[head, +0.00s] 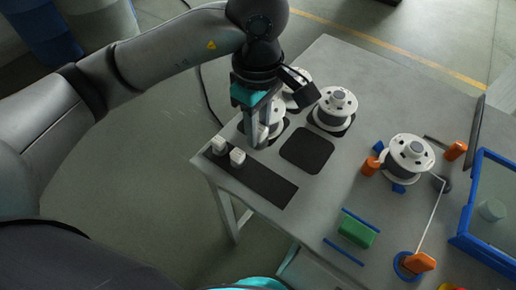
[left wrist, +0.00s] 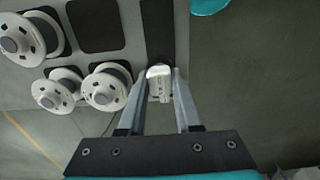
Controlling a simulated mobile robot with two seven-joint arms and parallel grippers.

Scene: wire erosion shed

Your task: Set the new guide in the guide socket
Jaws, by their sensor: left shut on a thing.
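My left gripper (head: 262,138) points down beyond the black mat (head: 265,185), near the table's left edge. It is shut on a small white guide (left wrist: 159,84), which shows between the fingertips in the left wrist view. In the head view the fingers mostly hide this piece. Two small white blocks, one at the mat's far corner (head: 218,145) and one nearer (head: 237,157), stand on the mat. I cannot tell for certain which fitting is the guide socket. A blue ring with an orange block (head: 421,262) is at the lower right. My right gripper is not in view.
White-flanged spools (head: 336,106) stand behind the gripper, beside an empty dark square pad (head: 307,149). Another spool (head: 407,156) stands between orange posts (head: 370,166), with a thin rod near it. A green block (head: 357,231) lies between blue rails. A blue-framed clear case (head: 488,215) is at right.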

